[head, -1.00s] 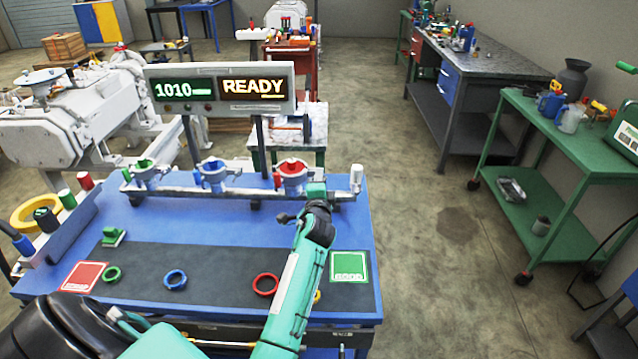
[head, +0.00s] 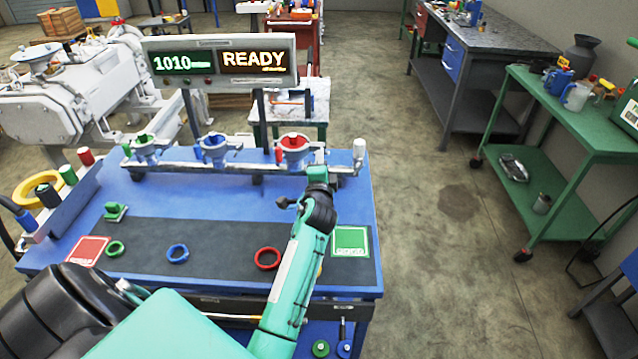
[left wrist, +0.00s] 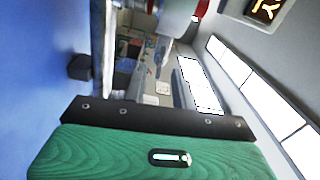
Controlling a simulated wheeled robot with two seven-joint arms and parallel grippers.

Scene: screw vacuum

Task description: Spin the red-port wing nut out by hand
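The red port (head: 293,157) stands at the right end of the row of ports on the blue bench, with a red wing nut (head: 293,141) on top. My left gripper (head: 318,173) is just right of and nearer than the red port, with the wrist behind it. The head view shows a small gap between it and the nut; its fingertips are too small to read. In the left wrist view the green gripper body fills the bottom, and a blurred red and white part shows at the top. The right gripper is in neither view.
A blue port (head: 214,148) and a green port (head: 145,147) stand left on the same rail. A display (head: 222,62) reads 1010 and READY. Red (head: 267,258), blue (head: 177,253) and green (head: 114,248) rings lie on the dark mat (head: 217,270). A white post (head: 358,152) ends the rail.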

